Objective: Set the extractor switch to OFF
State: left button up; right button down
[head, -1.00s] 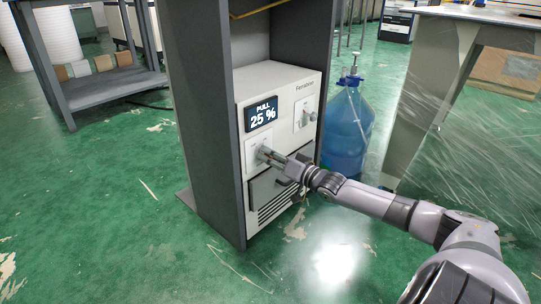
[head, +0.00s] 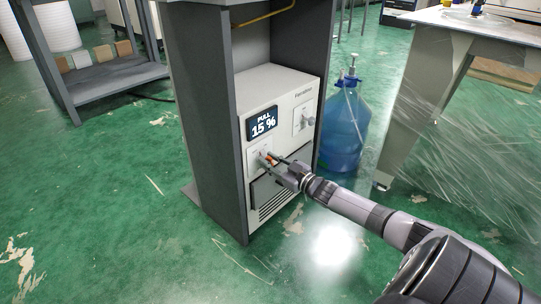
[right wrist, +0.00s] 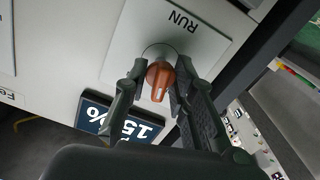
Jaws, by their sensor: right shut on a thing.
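The extractor switch is an orange rotary knob (right wrist: 158,84) on a white plate marked RUN in the right wrist view. In the head view the knob (head: 265,158) is small and partly covered by fingers. My right gripper (right wrist: 158,74) has one finger on each side of the knob and is shut on it. In the head view the right gripper (head: 273,162) reaches the lower switch plate from the right. The white extractor unit (head: 285,85) has a display (head: 263,123) reading PULL 15 %. The knob's exact setting is hard to tell. My left gripper is not in view.
A second knob (head: 308,119) sits at the unit's upper right. A dark grey cabinet (head: 205,120) encloses the unit. A blue bottle (head: 343,130) stands close on the right, near a plastic-wrapped table (head: 425,95). The green floor in front is open.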

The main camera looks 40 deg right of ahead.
jog(key=shift+a+n+p, duration=0.15)
jog(key=shift+n+p, duration=0.7)
jog(key=shift+n, duration=1.25)
jog(key=shift+f, duration=0.1)
jog(key=c, duration=1.7)
grip_release()
jog(key=s, duration=0.8)
jog(key=s+d, duration=0.1)
jog(key=s, duration=0.3)
